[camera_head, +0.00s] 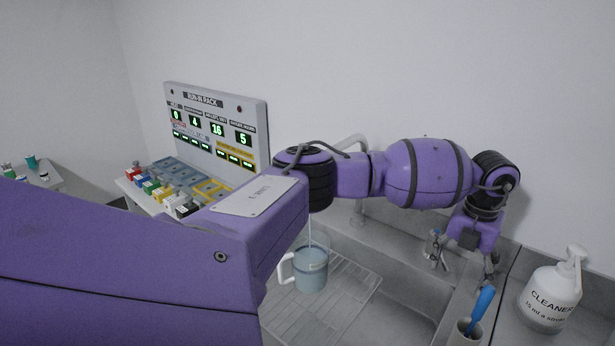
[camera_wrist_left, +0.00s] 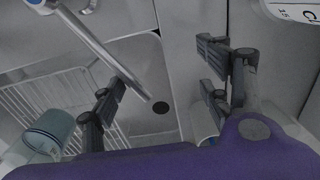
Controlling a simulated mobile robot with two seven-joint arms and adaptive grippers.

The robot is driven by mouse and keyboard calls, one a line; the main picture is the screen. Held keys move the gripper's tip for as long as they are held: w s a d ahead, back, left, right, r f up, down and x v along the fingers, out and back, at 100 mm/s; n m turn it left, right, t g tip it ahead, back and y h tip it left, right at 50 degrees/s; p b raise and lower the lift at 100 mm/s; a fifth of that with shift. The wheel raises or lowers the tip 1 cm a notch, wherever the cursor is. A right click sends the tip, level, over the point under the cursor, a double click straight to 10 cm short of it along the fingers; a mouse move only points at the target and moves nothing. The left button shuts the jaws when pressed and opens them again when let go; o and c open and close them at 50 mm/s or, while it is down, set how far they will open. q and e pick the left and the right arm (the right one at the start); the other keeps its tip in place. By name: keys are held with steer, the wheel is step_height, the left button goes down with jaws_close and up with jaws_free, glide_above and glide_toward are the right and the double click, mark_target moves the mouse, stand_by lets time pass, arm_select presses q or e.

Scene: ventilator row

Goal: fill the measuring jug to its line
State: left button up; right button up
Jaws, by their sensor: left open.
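The measuring jug (camera_head: 312,272), clear with a white handle, stands on the wire rack in the sink, left of my left gripper. It holds blue-grey liquid, and a thin stream appears to fall into it from above. My left gripper (camera_head: 468,262) is open, pointing down at the sink's right side. In the left wrist view, the open fingers (camera_wrist_left: 165,88) are wide apart, with a chrome bar (camera_wrist_left: 105,50) of the tap reaching between them; contact cannot be told. The jug (camera_wrist_left: 50,130) shows there at lower left. My right gripper is not in view.
A cleaner bottle (camera_head: 552,298) stands at right, beside a cup with a blue-handled tool (camera_head: 481,306). A display panel (camera_head: 217,130) stands behind colored blocks (camera_head: 160,190) at left. The drain (camera_wrist_left: 160,107) is in the sink floor. My left arm hides part of the sink.

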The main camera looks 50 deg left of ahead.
arm_select(q)
steer(key=s+a+p, duration=0.1)
steer(key=s+a, duration=0.1)
steer(key=a, duration=0.8)
steer(key=shift+s+p, duration=0.3)
steer(key=shift+p, duration=0.05)
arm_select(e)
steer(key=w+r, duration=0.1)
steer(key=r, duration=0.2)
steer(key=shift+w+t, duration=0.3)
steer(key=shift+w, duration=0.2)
arm_select(q)
steer(key=shift+s+a, duration=0.15)
steer(key=shift+a, duration=0.4)
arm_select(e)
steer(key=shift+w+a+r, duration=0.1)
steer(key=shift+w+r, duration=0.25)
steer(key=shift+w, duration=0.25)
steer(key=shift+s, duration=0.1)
